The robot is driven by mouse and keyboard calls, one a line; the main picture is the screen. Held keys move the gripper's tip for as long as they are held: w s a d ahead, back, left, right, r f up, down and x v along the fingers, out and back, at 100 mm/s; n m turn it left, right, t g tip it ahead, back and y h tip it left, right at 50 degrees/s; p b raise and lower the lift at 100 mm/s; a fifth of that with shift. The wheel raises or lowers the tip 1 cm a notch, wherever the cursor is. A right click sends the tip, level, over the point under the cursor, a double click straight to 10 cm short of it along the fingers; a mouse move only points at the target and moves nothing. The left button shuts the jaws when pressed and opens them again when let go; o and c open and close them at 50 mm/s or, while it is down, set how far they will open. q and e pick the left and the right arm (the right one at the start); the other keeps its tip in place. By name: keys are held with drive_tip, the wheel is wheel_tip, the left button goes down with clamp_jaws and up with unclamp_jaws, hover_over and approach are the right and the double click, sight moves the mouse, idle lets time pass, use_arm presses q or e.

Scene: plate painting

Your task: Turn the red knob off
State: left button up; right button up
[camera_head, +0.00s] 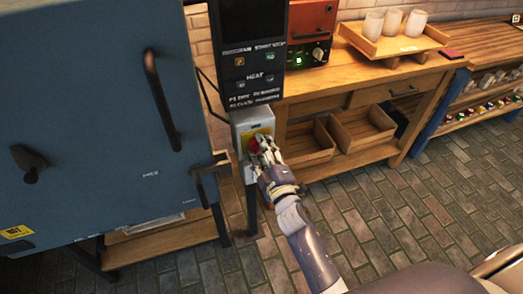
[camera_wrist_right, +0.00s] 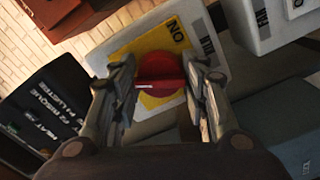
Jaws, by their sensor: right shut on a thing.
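The red knob (camera_wrist_right: 163,84) sits on a yellow plate (camera_wrist_right: 160,38) marked ON, on a light switch box (camera_wrist_right: 120,46). In the head view the red knob (camera_head: 253,145) is partly hidden by my right gripper (camera_head: 262,150), and its grey switch box (camera_head: 240,118) is mounted below a black control panel (camera_head: 252,50). In the right wrist view my right gripper (camera_wrist_right: 163,92) has one finger on each side of the knob and is closed on it. A pale line on the knob lies roughly level in that view. My left gripper is not in view.
A large blue kiln-like cabinet (camera_head: 90,110) with a black handle (camera_head: 160,100) stands at the left. A wooden workbench (camera_head: 350,75) behind holds a tray (camera_head: 385,46) of white cups and a red device (camera_head: 312,30). Brick floor (camera_head: 400,220) at the right is clear.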

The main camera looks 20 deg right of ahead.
drive_tip(key=n, duration=0.5)
drive_tip(key=shift+b, duration=0.3)
idle(0.4)
drive_tip(key=o, duration=1)
drive_tip(key=shift+s, duration=0.1)
drive_tip(key=s, duration=1.1)
drive_tip(key=shift+s+d, duration=0.2)
drive_tip(key=shift+s, duration=0.2)
drive_tip(key=shift+f, duration=0.1)
